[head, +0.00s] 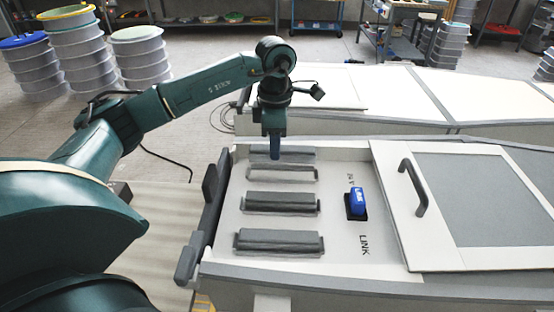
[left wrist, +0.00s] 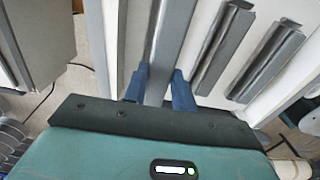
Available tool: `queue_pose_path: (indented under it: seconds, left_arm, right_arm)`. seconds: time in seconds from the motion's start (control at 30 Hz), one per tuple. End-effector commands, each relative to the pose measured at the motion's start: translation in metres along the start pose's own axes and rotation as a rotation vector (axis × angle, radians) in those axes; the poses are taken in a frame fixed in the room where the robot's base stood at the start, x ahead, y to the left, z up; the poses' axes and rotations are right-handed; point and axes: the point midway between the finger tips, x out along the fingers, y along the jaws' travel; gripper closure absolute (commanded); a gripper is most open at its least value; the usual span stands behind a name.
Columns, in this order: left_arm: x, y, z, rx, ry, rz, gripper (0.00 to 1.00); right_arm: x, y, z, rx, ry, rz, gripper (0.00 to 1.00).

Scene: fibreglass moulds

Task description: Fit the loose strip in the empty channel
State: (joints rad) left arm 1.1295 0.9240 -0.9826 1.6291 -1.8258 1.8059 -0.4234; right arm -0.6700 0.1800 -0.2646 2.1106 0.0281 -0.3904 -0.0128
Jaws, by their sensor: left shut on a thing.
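The loose strip (head: 300,153) is a long grey bar. My left gripper (head: 275,154) comes down on it from above, its blue fingers shut across the strip near its middle. The left wrist view shows the strip (left wrist: 172,45) between the two fingertips (left wrist: 158,88). In the head view the empty channel (head: 282,174), a paler slot with raised ends, lies just in front of the strip. The strip looks raised above it and roughly parallel; the exact gap cannot be told. In the left wrist view the strip hides most of that channel. My right gripper is not in view.
Two filled channels (head: 282,203) (head: 279,242) lie nearer on the white mould. A blue block (head: 357,202) stands right of them, beside the lettering. A panel with a dark handle (head: 413,187) lies further right. A dark rail (head: 207,220) runs along the left edge.

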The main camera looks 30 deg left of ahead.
Motion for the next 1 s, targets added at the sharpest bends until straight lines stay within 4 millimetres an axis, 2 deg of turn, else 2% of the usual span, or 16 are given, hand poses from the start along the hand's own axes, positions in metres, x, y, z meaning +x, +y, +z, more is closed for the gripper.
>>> queue_pose_path:
  seconds: [0.23, 0.43, 0.77, 0.8, 1.0]
  left_arm:
    - [0.022, 0.000, 0.000, -0.001, 0.001, -0.001, 1.00]
    - [0.048, 0.000, 0.000, -0.001, 0.001, 0.000, 1.00]
    - [0.052, 0.000, 0.000, 0.000, -0.001, 0.002, 1.00]
    - [0.052, 0.000, 0.000, 0.000, -0.001, 0.002, 0.72]
    - [0.051, 0.000, 0.000, 0.000, -0.001, 0.001, 0.55]
  right_arm:
    - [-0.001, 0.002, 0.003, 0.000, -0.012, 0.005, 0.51]
    - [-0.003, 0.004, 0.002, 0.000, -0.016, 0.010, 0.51]
    - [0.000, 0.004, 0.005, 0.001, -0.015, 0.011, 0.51]
    - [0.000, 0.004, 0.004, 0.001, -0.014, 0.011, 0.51]
    - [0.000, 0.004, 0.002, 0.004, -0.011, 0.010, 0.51]
